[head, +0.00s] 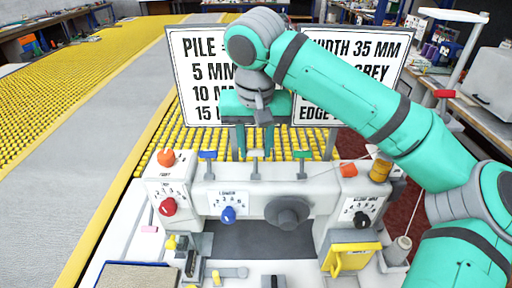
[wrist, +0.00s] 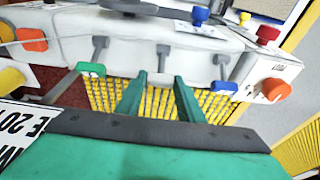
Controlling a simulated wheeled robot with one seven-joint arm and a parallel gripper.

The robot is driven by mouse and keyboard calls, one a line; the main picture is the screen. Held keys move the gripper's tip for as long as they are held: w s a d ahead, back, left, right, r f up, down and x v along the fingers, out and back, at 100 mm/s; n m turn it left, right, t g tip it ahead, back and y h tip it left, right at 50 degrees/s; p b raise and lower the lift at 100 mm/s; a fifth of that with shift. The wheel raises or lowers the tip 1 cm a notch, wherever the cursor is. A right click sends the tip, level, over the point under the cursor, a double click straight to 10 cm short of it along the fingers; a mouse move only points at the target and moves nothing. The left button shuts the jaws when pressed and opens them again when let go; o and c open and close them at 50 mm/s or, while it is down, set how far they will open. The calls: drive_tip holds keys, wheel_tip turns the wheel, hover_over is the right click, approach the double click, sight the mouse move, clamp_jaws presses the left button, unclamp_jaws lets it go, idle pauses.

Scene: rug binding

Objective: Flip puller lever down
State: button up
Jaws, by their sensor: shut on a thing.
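Three levers on grey stems stand along the back of the white machine: a blue-topped lever (head: 207,155) on the left, a middle lever (head: 255,168), and a green-topped lever (head: 303,155) on the right. I cannot read which is the puller lever. In the wrist view, my gripper (wrist: 160,76) has a fingertip on each side of the middle lever (wrist: 163,54). The green-topped (wrist: 91,69) and blue-topped (wrist: 223,88) levers there are apart from the fingers.
The machine's front has a red knob (head: 168,206), a blue dial (head: 229,214), a dark grey hub (head: 288,213) and orange knobs (head: 166,158). Two text boards (head: 202,70) stand close behind my gripper. A yellow roller table (head: 90,60) spreads behind and left.

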sight(255, 164)
drive_tip(key=shift+w+d+g, duration=0.1)
drive_tip(key=shift+w+g, duration=0.2)
drive_tip(key=shift+g, duration=0.1)
drive_tip(key=o, duration=1.1)
drive_tip(key=shift+s, duration=0.15)
drive_tip(key=shift+c, duration=0.2)
drive_tip(key=shift+f, duration=0.1)
wheel_tip(255, 164, up, 11)
drive_tip(key=s, duration=0.1)
drive_tip(key=shift+s+a+f, duration=0.15)
drive_tip(key=shift+s+a, duration=0.05)
drive_tip(key=shift+s, duration=0.15)
drive_tip(key=shift+d, duration=0.1)
